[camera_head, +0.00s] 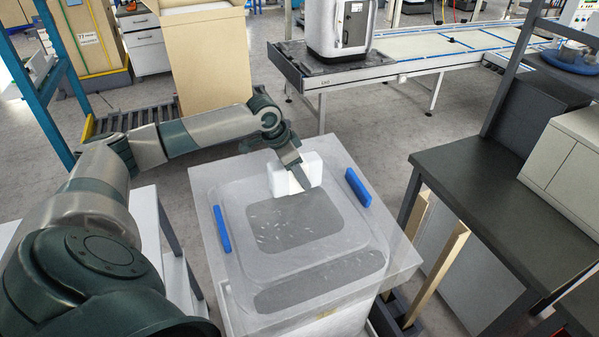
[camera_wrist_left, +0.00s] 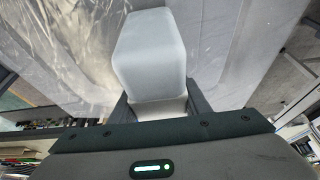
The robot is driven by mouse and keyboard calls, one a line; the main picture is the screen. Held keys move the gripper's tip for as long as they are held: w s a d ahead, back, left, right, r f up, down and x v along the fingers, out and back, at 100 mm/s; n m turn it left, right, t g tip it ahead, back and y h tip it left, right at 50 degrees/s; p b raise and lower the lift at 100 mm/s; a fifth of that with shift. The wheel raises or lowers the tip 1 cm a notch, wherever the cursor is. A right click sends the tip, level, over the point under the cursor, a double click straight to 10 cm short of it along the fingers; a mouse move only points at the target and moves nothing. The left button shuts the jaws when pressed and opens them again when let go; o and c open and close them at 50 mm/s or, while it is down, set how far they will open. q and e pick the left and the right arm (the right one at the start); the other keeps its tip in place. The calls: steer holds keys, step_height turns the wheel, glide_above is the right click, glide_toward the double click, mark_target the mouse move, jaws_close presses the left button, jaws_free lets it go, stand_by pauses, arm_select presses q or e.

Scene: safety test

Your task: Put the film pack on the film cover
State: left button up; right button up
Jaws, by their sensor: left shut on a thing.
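The film pack, a white block with rounded edges, shows in the head view (camera_head: 312,168) at the far side of the film cover. The film cover (camera_head: 349,222) is a translucent sheet or lid with blue clips on its left and right and dark patches showing in its middle and front. My left gripper (camera_head: 297,180) is shut on the film pack. In the left wrist view the film pack (camera_wrist_left: 150,50) stands between the two fingers, with the translucent film behind it. I cannot tell whether the pack touches the cover. My right gripper is not in view.
A dark table (camera_head: 480,205) stands on the right with white boxes (camera_head: 565,165) on it. A tall cardboard box (camera_head: 208,60) stands behind my left arm. A conveyor (camera_head: 440,50) carrying a white machine (camera_head: 338,25) runs across the back. The cover's front half is clear.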

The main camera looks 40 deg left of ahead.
arm_select(q)
steer(key=shift+f, duration=0.3)
steer(key=o, duration=1.3)
steer(key=shift+s+a+r, duration=0.1)
steer(key=shift+r, duration=0.45)
steer(key=b+v, duration=0.2)
steer(key=v, duration=0.9)
steer(key=shift+s+r+b, duration=0.1)
steer(key=shift+r+b, duration=0.15)
steer(key=shift+b, duration=0.05)
